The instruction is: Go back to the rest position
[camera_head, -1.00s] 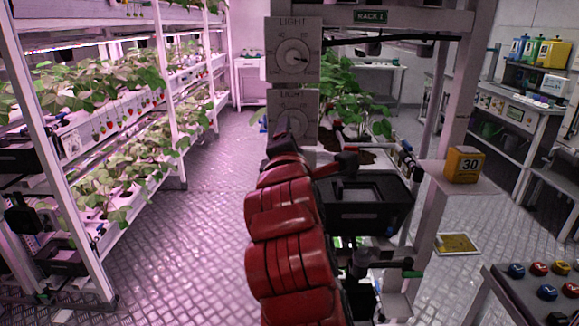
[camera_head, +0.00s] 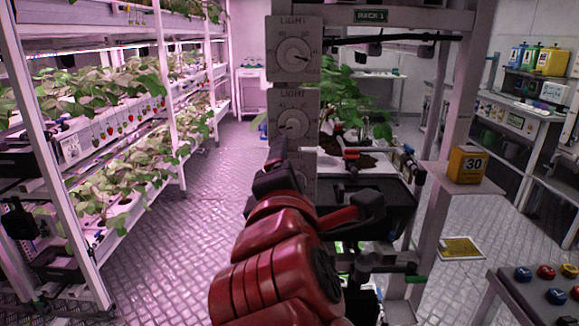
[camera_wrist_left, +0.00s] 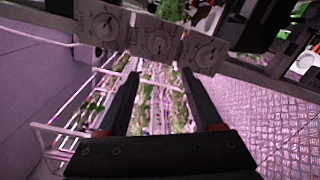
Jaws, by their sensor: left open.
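My left arm (camera_head: 270,268) is red and rises from the bottom centre of the head view. My left gripper (camera_head: 283,163) is just in front of the rack post, beside the lower light dial panel (camera_head: 292,116). In the left wrist view the gripper (camera_wrist_left: 163,98) has its two dark fingers wide apart with nothing between them. The light dials (camera_wrist_left: 158,42) lie beyond the fingertips there, apart from them. The upper light dial panel (camera_head: 294,49) shows clear of the arm. My right gripper does not show in either view.
Rack 1, marked by a green sign (camera_head: 372,16), holds leafy plants (camera_head: 345,100) and a black tray (camera_head: 365,208). A yellow box marked 30 (camera_head: 467,165) sits on a side shelf. A plant rack (camera_head: 168,100) stands left. The metal floor (camera_head: 190,230) between is open.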

